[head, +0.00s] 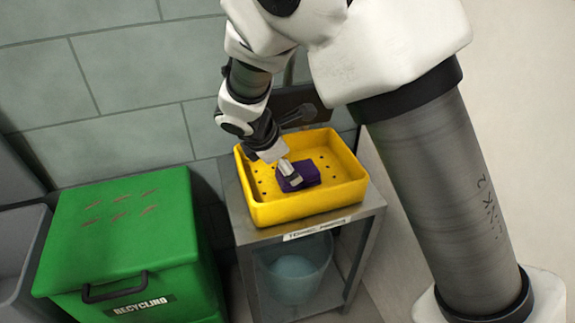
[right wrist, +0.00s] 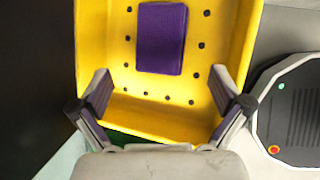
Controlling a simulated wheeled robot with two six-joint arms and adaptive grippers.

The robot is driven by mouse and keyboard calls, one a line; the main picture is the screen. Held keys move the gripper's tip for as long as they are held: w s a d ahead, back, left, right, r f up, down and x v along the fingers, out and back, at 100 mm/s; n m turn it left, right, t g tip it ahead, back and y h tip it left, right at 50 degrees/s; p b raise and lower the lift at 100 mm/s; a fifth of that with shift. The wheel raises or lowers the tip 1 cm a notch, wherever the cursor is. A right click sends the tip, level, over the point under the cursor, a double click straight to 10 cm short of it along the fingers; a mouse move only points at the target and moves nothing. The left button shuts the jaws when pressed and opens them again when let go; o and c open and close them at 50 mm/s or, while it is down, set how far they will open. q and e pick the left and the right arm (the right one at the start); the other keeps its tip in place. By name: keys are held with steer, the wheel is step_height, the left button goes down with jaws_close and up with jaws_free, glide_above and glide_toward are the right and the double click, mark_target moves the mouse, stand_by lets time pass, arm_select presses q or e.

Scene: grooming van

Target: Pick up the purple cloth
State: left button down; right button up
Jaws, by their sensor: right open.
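The purple cloth (head: 305,176) is a small folded block lying in the yellow perforated tray (head: 330,203). In the right wrist view, the cloth (right wrist: 162,40) lies flat on the floor of the tray (right wrist: 150,118), near the top of the picture. My right gripper (head: 285,174) reaches down over the tray and covers part of the cloth in the head view. In the right wrist view, my right gripper (right wrist: 165,103) has its fingers wide apart with nothing between them; the cloth lies ahead of the fingertips. My left gripper is not in view.
The tray stands on a metal stand (head: 362,217) with a label on its front edge. A translucent bucket (head: 293,275) sits on the shelf below. A green recycling bin (head: 130,235) stands to the left. A tiled wall (head: 130,75) rises behind.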

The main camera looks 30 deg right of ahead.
mark_target(306, 168)
steer(key=b+x, duration=0.3)
steer(key=x, duration=0.3)
steer(key=shift+d+f+b, duration=0.3)
steer(key=shift+d+b, duration=0.05)
steer(key=shift+d+f, duration=0.25)
steer(key=shift+r, duration=0.15)
steer(key=c, duration=1.1)
